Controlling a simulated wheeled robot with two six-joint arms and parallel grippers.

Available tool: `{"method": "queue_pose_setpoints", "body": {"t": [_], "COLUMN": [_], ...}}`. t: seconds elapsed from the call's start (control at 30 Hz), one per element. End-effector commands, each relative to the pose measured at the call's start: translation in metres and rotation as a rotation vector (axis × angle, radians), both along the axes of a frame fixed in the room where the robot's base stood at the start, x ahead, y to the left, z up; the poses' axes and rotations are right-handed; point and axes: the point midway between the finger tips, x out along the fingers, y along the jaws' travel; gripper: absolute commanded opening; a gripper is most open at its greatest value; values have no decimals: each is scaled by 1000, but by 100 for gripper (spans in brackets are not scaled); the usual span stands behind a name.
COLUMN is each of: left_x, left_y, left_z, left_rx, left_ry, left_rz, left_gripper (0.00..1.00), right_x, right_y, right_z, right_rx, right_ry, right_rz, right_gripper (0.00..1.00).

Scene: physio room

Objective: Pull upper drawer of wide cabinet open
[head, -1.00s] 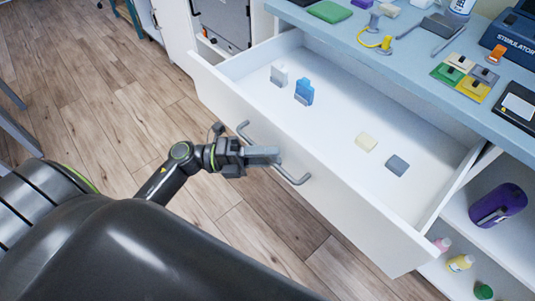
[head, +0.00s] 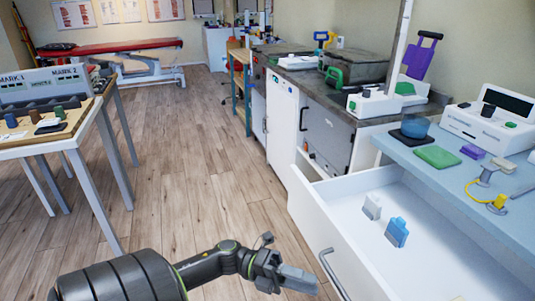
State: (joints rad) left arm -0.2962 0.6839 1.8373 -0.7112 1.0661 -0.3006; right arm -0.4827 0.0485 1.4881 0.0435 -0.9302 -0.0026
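The upper drawer (head: 358,246) of the wide cabinet stands pulled out at the lower right, its white front facing my arm. Its inside is visible, with a white block (head: 372,207) and a blue block (head: 396,232) standing in it. My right gripper is out of view.
A blue worktop (head: 430,170) above the drawer carries a green pad (head: 437,156) and several devices. A table (head: 50,138) stands at the left and a red treatment couch (head: 110,46) at the back. The wooden floor (head: 190,150) between is clear.

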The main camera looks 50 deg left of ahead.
Motion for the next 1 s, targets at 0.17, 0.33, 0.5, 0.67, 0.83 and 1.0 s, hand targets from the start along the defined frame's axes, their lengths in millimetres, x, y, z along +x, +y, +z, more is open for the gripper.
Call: {"method": "queue_pose_setpoints", "body": {"t": [0.17,0.33,0.5,0.67,0.83,1.0], "left_x": [-17,-29,-35,-36,-36,-36], "left_y": [38,64,77,79,79,79], "left_z": [-7,-11,-12,-12,-12,-12], "left_rx": [4,3,1,0,0,0], "left_ry": [6,4,0,-1,0,0], "left_rz": [-1,0,0,0,0,0], "left_gripper": [33,33,33,33,33,33], "right_x": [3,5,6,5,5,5], "right_y": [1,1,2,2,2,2], "right_z": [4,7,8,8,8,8], "right_rx": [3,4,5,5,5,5], "right_ry": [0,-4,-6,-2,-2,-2], "right_rz": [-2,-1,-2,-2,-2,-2], "right_gripper": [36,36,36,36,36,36]}}
